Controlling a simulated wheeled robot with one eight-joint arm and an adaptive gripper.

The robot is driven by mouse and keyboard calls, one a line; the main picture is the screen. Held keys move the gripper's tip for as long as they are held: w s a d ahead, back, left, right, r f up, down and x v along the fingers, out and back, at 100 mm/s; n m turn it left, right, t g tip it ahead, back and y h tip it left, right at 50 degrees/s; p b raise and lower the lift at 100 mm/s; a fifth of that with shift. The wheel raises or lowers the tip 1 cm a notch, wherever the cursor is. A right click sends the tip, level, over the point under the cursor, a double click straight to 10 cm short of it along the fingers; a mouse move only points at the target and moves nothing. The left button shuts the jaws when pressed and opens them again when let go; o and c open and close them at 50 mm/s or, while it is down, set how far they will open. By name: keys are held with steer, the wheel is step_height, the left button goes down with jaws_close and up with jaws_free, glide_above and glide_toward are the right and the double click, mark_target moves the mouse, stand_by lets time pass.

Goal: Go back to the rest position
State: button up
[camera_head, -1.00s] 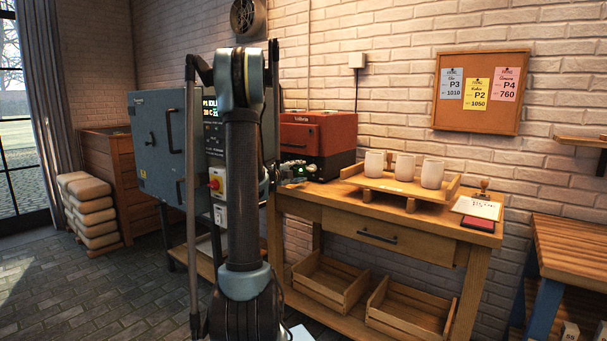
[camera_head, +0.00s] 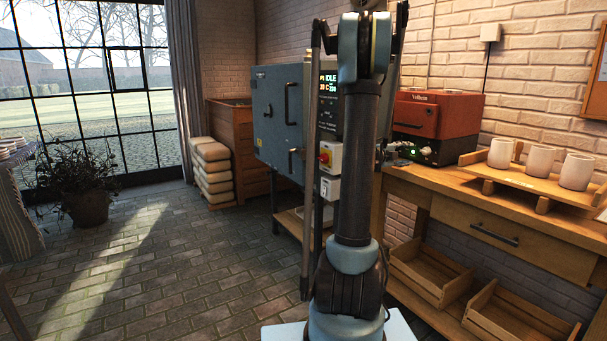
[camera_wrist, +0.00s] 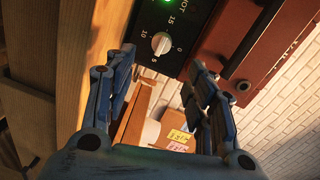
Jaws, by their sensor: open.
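My gripper (camera_wrist: 162,78) is open in the wrist view, its two dark blue fingers apart with nothing held between them. Beyond the fingers are the black control panel (camera_wrist: 190,18) with a white dial and green light, and the red oven (camera_wrist: 255,70). In the head view my arm stands upright at the middle right. A small part of the gripper (camera_head: 400,150) shows beside it, close to the panel of the red oven (camera_head: 440,118). The rest of the gripper is hidden behind my arm.
The grey-blue kiln (camera_head: 277,105) stands behind my arm. The wooden workbench (camera_head: 540,218) at right holds a rack with three white cups (camera_head: 540,160). Stacked sacks (camera_head: 213,172) and a potted plant (camera_head: 85,190) are further left. The paved floor (camera_head: 150,260) at left is clear.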

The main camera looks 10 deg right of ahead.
steer(key=s+a+f+n+g+y, duration=0.1)
steer(key=s+a+f+n+y, duration=0.4)
steer(key=s+a+n, duration=0.5)
steer(key=s+a+f+n+g+y, duration=0.1)
steer(key=s+a+f+n+y, duration=0.4)
steer(key=s+a+n, duration=0.5)
steer(key=s+a+f+n+g+y, duration=0.2)
steer(key=s+a+f+n+y, duration=0.3)
steer(key=s+a, duration=1.2)
steer(key=a+f+n, duration=0.2)
steer(key=a+n, duration=0.1)
steer(key=n, duration=0.1)
steer(key=shift+s+a+f+n+y, duration=0.2)
steer(key=shift+a+f+n+y, duration=0.2)
steer(key=shift+w+f, duration=0.2)
steer(key=shift+w, duration=0.3)
